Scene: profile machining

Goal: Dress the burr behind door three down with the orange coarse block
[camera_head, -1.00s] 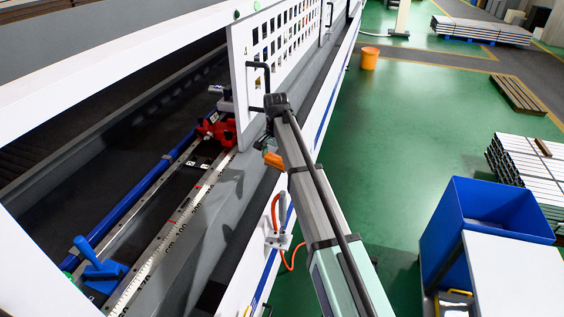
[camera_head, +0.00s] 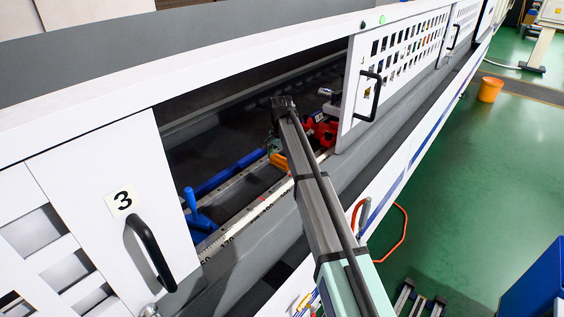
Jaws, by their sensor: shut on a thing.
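The orange coarse block (camera_head: 279,161) hangs from my gripper (camera_head: 273,148), just inside the dark machine opening. My gripper is shut on it; the arm's end link hides most of the fingers. Door three (camera_head: 92,212) is the white panel at the left, with a "3" label (camera_head: 123,201) and a black handle (camera_head: 150,252). The opening lies to the right of this panel. I cannot make out the burr or the workpiece edge it is on.
A red clamp (camera_head: 325,133) stands just right of the block. A blue handle (camera_head: 198,212), a blue bar (camera_head: 229,173) and a scale rule (camera_head: 244,222) lie inside. A perforated door (camera_head: 394,70) bounds the opening at right. An orange bucket (camera_head: 490,89) stands on the floor.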

